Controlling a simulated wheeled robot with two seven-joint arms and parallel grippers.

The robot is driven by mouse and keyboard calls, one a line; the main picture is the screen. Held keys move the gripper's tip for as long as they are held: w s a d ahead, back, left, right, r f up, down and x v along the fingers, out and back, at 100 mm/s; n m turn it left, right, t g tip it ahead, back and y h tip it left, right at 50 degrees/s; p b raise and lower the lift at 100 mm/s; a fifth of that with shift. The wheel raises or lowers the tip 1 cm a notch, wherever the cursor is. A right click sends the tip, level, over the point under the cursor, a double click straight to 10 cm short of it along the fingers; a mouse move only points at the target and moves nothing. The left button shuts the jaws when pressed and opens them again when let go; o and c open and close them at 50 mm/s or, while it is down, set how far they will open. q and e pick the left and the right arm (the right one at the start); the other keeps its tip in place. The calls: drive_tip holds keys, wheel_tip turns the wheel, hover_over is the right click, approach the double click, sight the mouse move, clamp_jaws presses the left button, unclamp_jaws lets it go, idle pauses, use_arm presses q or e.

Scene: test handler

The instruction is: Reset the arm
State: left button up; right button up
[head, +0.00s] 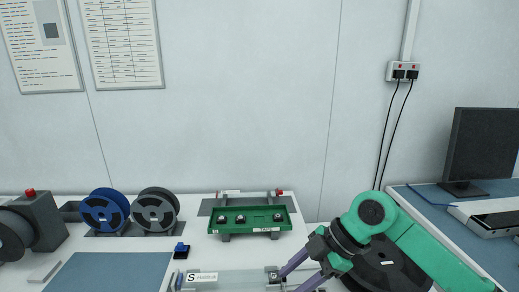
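My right arm comes in from the lower right, green with dark joints. Its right gripper (288,281) has two purple fingers spread apart, pointing left and down near the bottom edge. A small dark chip-like part (273,275) sits at the right end of a pale labelled strip or tray (235,280), close beside the upper fingertip. I cannot tell whether they touch. The gap between the fingers looks empty. The lower finger runs to the picture's bottom edge. My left gripper is not in view.
A green board (250,228) with several dark parts stands on a holder behind. Blue (105,209) and grey (155,210) reels stand left of it. A small blue-black block (181,250) and a blue mat (110,272) lie in front. A black reel (385,265) sits behind my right arm; a monitor (484,148) stands right.

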drive_tip(key=a+r+n+t+y, duration=0.2)
drive_tip(key=a+r+y, duration=0.8)
drive_tip(key=a+r, duration=0.1)
drive_tip(key=w+d+r+m+t, duration=0.55)
drive_tip(key=m+t, duration=0.25)
drive_tip(key=t, duration=0.4)
drive_tip(key=w+d+f+m+t+h, duration=0.2)
drive_tip(key=d+f+m+t+h, duration=0.15)
drive_tip(key=d+m+h, duration=0.25)
drive_tip(key=w+d+f+m+t+h, duration=0.2)
drive_tip(key=w+d+f+m+h, duration=0.1)
drive_tip(key=d+f+m+h, duration=0.25)
drive_tip(key=s+d+f+m+g+h, duration=0.3)
drive_tip(key=d+f+g+h, duration=0.25)
drive_tip(key=d+f, duration=0.4)
drive_tip(key=s+f+n+g, duration=0.2)
drive_tip(key=s+f+g, duration=0.8)
drive_tip(key=s+f, duration=0.9)
wheel_tip(320, 180, down, 23)
drive_tip(key=s+g, duration=0.2)
drive_tip(key=s, duration=0.1)
drive_tip(key=s+d+f, duration=0.1)
drive_tip(key=s+f, duration=0.6)
drive_tip(key=s, duration=0.1)
drive_tip(key=s+d+f+g, duration=0.1)
drive_tip(key=s+d+f, duration=0.1)
drive_tip(key=s+f, duration=0.6)
drive_tip(key=shift+s+d+f, duration=0.2)
drive_tip(key=shift+s+d, duration=0.1)
drive_tip(key=shift+s, duration=0.1)
